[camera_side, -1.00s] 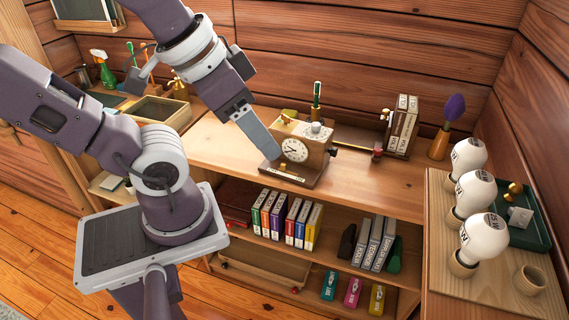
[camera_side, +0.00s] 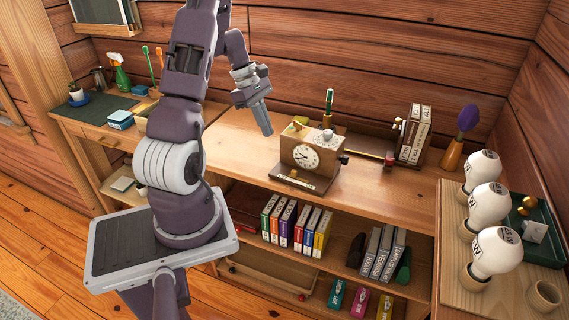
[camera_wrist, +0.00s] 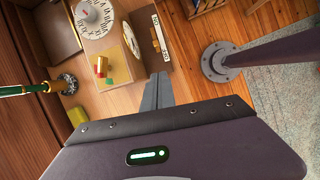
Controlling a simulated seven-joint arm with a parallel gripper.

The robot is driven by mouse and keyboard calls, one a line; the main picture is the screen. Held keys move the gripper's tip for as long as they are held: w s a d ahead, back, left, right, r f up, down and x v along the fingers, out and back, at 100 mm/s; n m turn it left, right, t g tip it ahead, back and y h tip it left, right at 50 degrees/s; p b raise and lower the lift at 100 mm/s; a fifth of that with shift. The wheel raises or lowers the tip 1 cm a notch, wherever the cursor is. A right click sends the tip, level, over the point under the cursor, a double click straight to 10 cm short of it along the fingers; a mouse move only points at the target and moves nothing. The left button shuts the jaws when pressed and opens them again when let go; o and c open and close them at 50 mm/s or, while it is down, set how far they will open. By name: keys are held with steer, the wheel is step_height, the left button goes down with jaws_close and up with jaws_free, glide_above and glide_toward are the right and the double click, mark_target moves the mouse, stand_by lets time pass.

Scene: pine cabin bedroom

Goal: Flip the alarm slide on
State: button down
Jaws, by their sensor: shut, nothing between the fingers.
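A wooden alarm clock (camera_side: 316,145) with a white round face stands upright on a wooden base (camera_side: 305,180) on the desk. A white dial (camera_side: 325,136) and a brass piece (camera_side: 299,122) sit on its top. In the wrist view the dial (camera_wrist: 95,17), the brass piece with red and green parts (camera_wrist: 115,72) and a strip with small white labels (camera_wrist: 160,42) show.
A green pen (camera_side: 328,100) stands behind the clock. Shelves with books (camera_side: 295,226) lie below.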

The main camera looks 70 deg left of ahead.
mark_target(297, 172)
steer(key=shift+s+a+f+n, duration=0.5)
steer(key=shift+s+a+f, duration=0.15)
steer(key=shift+a+f, duration=0.15)
steer(key=shift+f, duration=0.1)
steer(key=x, duration=1)
steer(key=shift+w+d+f, duration=0.1)
steer(key=shift+d, duration=0.2)
steer(key=shift+w+d, duration=0.85)
steer(key=shift+d, duration=0.05)
steer(key=shift+w+d, duration=0.35)
steer(key=shift+d, duration=0.05)
steer(key=shift+w+d, duration=1.1)
steer(key=shift+d, duration=0.3)
